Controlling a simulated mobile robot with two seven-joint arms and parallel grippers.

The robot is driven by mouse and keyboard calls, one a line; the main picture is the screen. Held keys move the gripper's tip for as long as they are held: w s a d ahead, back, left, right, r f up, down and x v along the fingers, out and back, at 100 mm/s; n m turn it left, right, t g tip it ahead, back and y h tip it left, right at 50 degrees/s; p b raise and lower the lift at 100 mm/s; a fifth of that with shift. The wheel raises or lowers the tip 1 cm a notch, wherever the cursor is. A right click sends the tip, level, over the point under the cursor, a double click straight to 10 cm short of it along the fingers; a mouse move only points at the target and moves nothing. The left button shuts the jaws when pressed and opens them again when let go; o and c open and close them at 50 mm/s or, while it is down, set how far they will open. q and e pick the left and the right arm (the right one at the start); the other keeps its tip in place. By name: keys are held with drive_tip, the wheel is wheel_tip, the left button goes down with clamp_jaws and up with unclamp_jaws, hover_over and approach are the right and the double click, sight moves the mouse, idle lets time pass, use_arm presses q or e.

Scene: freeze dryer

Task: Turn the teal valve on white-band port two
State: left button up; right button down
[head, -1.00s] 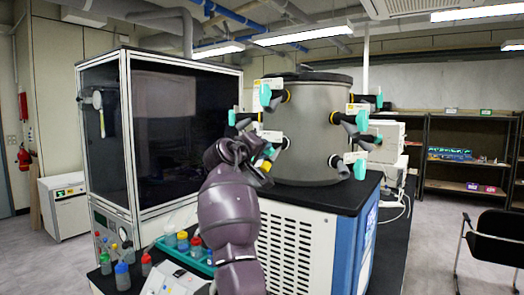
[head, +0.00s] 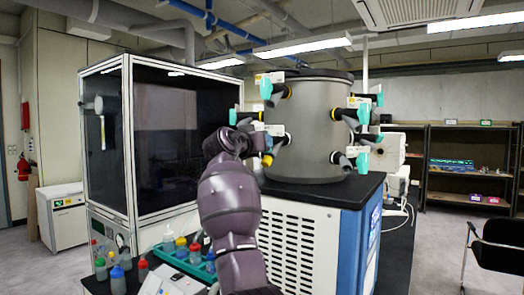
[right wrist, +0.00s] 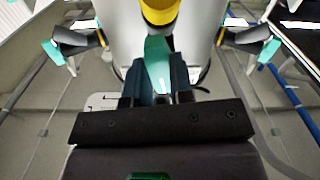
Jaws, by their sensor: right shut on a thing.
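The freeze-dryer drum (head: 312,125) is a grey cylinder with black, teal-handled valves around it. Upper left is one teal valve (head: 266,88); on the right are another upper one (head: 363,114) and a lower one (head: 362,161). My right gripper (right wrist: 158,85) is at the drum's lower left side, shut on a teal valve handle (right wrist: 157,62). A yellow band (right wrist: 160,10) shows just above that handle in the right wrist view. In the head view my right wrist hides most of this valve; its port's number is not readable. My left gripper is out of view.
Two more teal valves (right wrist: 54,53) (right wrist: 268,52) flank the gripper in the right wrist view. A glass-fronted cabinet (head: 170,140) stands close left of my arm. Coloured-cap bottles in a teal rack (head: 183,262) stand below. The drum sits on a black-topped cabinet (head: 330,191).

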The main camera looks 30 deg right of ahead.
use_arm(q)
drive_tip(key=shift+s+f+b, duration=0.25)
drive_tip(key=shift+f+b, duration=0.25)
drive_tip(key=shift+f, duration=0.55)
use_arm(e)
drive_tip(key=shift+f+m, duration=0.1)
drive_tip(key=shift+m, duration=0.8)
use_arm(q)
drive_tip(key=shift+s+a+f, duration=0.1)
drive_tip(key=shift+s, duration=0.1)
use_arm(e)
drive_tip(key=c, duration=1)
unclamp_jaws()
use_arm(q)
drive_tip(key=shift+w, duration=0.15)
